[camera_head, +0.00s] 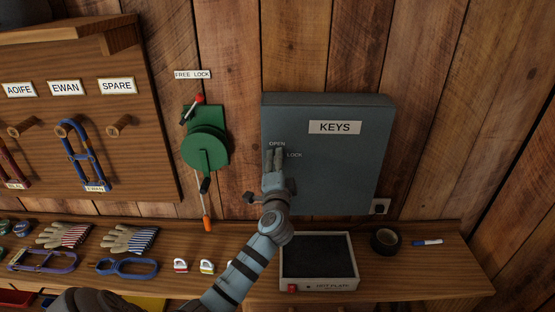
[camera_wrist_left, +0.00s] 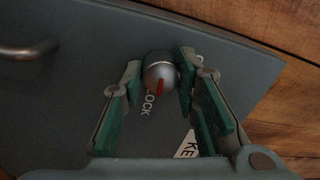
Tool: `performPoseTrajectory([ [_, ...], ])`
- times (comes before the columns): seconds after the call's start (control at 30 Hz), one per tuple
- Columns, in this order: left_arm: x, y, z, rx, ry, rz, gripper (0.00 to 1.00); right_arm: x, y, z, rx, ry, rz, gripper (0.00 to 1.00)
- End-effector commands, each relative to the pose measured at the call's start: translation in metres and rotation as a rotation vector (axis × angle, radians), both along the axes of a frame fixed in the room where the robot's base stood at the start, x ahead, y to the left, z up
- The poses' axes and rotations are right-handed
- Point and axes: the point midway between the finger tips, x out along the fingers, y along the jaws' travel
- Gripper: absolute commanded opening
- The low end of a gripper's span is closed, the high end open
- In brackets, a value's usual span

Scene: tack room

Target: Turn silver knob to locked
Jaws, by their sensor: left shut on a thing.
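The silver knob (camera_wrist_left: 160,70) is on the front of the grey key cabinet (camera_head: 335,175). In the left wrist view it is round, with a red mark pointing down the picture towards the LOCK label (camera_wrist_left: 150,105). My left gripper (camera_head: 275,155) reaches up to the cabinet's left side and hides the knob in the head view. In the left wrist view its green-padded fingers are on both sides of the knob, shut on it. The OPEN label (camera_head: 277,144) is just above the fingertips, and LOCK is to their right. My right gripper is not in view.
A metal handle (camera_wrist_left: 28,50) projects from the cabinet.

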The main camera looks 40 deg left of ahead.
Motion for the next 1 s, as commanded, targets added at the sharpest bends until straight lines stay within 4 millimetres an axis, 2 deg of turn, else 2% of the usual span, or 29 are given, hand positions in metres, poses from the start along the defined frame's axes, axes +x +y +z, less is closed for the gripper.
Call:
performPoseTrajectory([
  [0.3, 0.0000, 0.0002, 0.0008, 0.094, 0.070, -0.001, 0.00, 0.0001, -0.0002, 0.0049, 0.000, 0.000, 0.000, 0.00],
  [0.8, 0.0000, 0.0001, 0.0005, 0.110, 0.081, -0.001, 0.00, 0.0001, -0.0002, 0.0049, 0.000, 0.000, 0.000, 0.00],
  [0.83, 0.0000, 0.0001, 0.0005, 0.110, 0.081, -0.001, 0.31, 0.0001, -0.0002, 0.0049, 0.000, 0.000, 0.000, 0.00],
  [0.93, 0.0000, 0.0001, 0.0004, 0.109, 0.081, -0.001, 0.47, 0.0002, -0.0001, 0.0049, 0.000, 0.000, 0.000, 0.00],
  [1.0, -0.0001, 0.0002, 0.0004, 0.109, 0.081, 0.000, 0.49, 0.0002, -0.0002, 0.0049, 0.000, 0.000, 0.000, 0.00],
])
